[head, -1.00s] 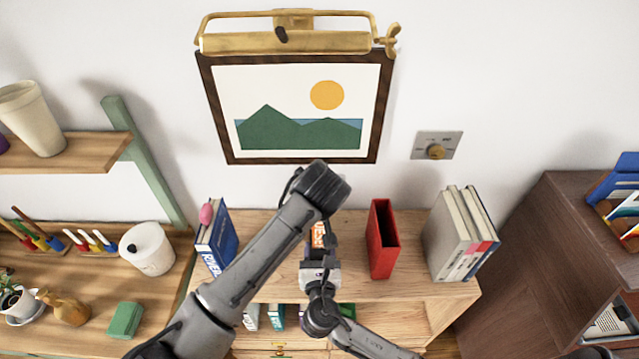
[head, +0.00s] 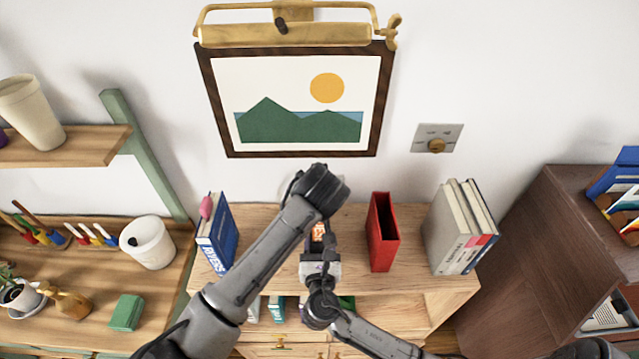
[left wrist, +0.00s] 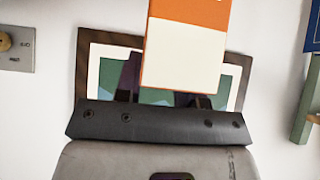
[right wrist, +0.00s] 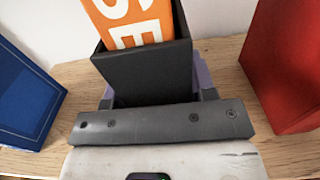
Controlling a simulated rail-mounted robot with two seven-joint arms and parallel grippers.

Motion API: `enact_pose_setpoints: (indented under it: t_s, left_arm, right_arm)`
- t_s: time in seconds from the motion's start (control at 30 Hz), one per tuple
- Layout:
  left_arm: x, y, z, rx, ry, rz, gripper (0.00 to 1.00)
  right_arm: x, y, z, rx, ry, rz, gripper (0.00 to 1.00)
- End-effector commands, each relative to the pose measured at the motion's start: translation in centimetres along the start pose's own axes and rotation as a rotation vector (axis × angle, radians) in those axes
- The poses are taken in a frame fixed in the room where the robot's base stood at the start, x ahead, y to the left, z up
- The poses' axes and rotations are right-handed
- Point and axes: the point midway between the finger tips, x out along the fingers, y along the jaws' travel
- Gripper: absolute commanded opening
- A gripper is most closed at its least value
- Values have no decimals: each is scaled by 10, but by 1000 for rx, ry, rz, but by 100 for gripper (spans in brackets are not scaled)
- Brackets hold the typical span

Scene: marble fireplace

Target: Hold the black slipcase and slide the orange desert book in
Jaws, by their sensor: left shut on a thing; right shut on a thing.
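The orange desert book (right wrist: 132,22) stands partly inside the black slipcase (right wrist: 145,75), with large white spine letters showing above its rim in the right wrist view. My right gripper (right wrist: 155,92) is shut on the slipcase, its fingers at the two sides. My left gripper (left wrist: 168,90) is shut on the book, whose orange and cream cover (left wrist: 187,45) shows between the fingers in the left wrist view. In the head view, my left arm's end (head: 320,190) is above the book and my right gripper (head: 320,268) is in front. The left fingertips are hidden there.
On the wooden shelf top, a blue book (head: 216,240) stands left and an open red slipcase (head: 382,235) stands close on the right. Pale books (head: 450,235) stand farther right. A framed picture (head: 300,100) with a brass lamp (head: 290,38) hangs behind.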

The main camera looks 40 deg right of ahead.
Motion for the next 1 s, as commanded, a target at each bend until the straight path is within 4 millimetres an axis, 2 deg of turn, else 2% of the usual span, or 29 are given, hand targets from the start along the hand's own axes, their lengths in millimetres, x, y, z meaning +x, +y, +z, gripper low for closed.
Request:
enact_pose_setpoints:
  t_s: [1.0]
  left_arm:
    - [15,1,15,1,3,2,0]
  right_arm:
    - [0,0,0,-1,1,0,24]
